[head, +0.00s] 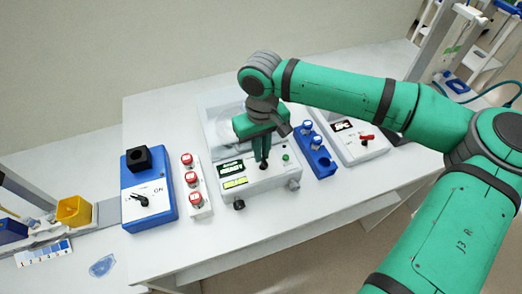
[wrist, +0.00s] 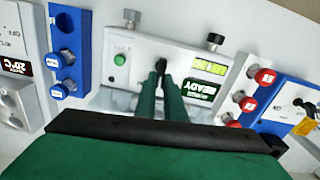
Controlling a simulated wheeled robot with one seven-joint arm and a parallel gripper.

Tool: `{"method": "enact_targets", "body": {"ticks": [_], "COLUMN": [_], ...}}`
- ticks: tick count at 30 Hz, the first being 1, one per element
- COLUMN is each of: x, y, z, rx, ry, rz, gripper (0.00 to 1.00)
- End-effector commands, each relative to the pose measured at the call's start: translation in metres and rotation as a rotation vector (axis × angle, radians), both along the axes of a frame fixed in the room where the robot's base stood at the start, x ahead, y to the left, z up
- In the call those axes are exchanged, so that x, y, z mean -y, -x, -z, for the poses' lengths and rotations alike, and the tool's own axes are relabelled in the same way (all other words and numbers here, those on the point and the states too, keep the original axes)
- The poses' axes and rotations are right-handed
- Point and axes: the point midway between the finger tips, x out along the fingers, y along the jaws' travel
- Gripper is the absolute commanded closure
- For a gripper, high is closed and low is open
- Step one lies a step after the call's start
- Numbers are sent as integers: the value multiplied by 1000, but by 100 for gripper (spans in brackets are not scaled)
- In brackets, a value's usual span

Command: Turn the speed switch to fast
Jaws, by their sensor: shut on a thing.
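The speed switch appears to be the small black lever (head: 263,167) on the sloped front panel of the grey-white machine (head: 275,181) in the middle of the bench. It also shows in the wrist view (wrist: 162,64), between my fingertips. My gripper (head: 262,160) points down at the panel with its green fingers shut on this switch; the fingertips also show in the wrist view (wrist: 160,78). The fingers cover part of the switch, and I cannot read its position marks.
The panel has a READY display (head: 232,167) and a green button (head: 285,157). Left stand a red-capped vial rack (head: 206,212) and a blue box with an ON dial (head: 130,208). Right are a blue rack (head: 325,170) and another device with a red switch (head: 371,150).

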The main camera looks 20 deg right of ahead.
Motion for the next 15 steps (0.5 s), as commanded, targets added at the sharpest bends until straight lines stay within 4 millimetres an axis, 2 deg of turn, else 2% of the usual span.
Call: {"method": "enact_targets", "body": {"ticks": [6,15], "x": [2,2], "y": [0,0], "z": [0,0], "rx": [0,-1], "ry": [1,2], "rz": [75,98], "gripper": [100,100]}}
